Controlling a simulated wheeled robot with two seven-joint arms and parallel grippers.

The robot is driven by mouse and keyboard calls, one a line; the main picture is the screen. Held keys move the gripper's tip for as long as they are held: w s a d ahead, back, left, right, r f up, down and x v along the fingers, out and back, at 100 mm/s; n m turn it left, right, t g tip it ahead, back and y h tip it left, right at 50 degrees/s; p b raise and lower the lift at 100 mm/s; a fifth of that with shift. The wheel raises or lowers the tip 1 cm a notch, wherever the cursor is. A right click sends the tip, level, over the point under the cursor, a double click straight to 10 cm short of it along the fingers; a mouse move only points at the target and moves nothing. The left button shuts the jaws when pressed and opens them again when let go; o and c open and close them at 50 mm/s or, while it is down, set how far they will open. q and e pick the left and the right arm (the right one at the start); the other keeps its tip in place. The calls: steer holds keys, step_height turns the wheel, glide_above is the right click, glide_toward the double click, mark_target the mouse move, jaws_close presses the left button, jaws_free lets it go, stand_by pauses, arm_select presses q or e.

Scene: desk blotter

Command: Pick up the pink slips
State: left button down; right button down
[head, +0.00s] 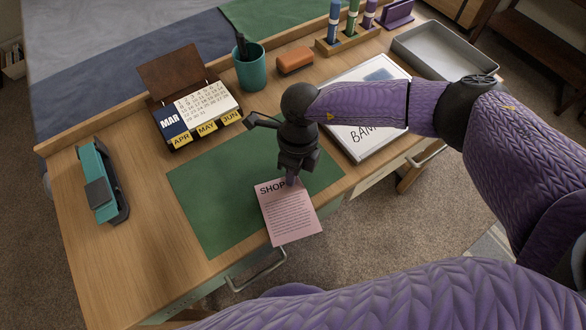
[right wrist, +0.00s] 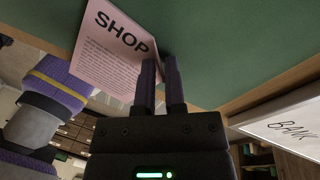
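The pink slip (head: 289,216), printed SHOP, is at the front edge of the green blotter (head: 215,205). Its lower part reaches past the desk's front edge. It also shows in the right wrist view (right wrist: 108,50). I cannot tell whether it is one sheet or several. My right gripper (head: 290,181) points down at the slip's upper right corner. In the right wrist view its two fingers (right wrist: 160,62) stand close together with a narrow gap, at the slip's right edge. I cannot tell whether they pinch it. My left gripper is not in view.
A white BANK folder (head: 372,147) lies right of the blotter, with a grey tray (head: 450,55) behind. A calendar (head: 205,105), teal pen cup (head: 251,70) and orange block (head: 295,60) stand at the back. A teal stapler (head: 99,183) is at left. The blotter's left part is clear.

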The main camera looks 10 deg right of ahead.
steer(key=shift+d, duration=0.1)
steer(key=shift+d, duration=0.25)
steer(key=shift+s+d, duration=0.15)
steer(key=shift+d, duration=0.35)
steer(key=c, duration=0.7)
jaws_free()
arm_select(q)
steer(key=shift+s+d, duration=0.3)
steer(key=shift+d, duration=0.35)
arm_select(e)
steer(key=shift+o, duration=0.4)
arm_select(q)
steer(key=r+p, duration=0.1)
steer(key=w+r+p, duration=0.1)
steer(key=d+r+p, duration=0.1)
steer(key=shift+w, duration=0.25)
arm_select(e)
step_height(320, 180, up, 10)
steer(key=w+d, duration=0.1)
steer(key=shift+w, duration=0.3)
